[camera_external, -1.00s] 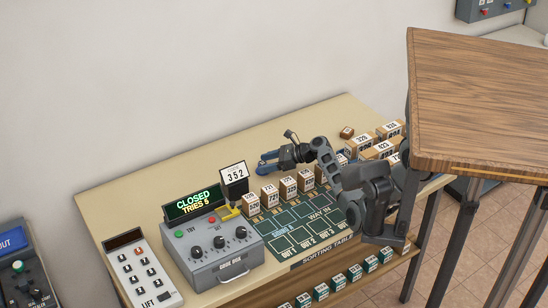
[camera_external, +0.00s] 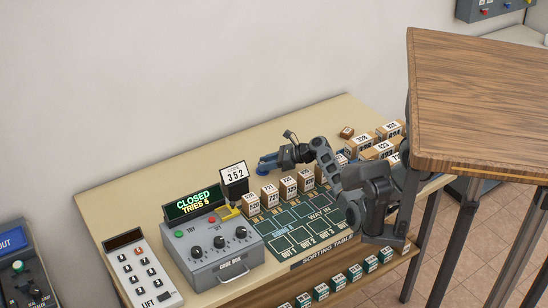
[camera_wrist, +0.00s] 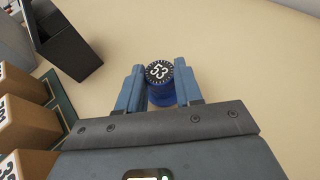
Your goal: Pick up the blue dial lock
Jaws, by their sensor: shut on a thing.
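The blue dial lock (camera_wrist: 160,87) is a small blue cylinder with a dark dial face that reads 53. In the wrist view it stands between the two blue fingers of my gripper (camera_wrist: 161,88), which are shut on it. In the external view my gripper (camera_external: 267,163) is over the back part of the sorting table, behind the row of numbered boxes. The lock (camera_external: 263,158) shows there only as a small bit of blue at the fingertips. I cannot tell whether it is clear of the table top.
Numbered boxes (camera_external: 288,187) stand in a row in front of my gripper. The table top behind my gripper is clear. A wooden table (camera_external: 480,90) is at the right.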

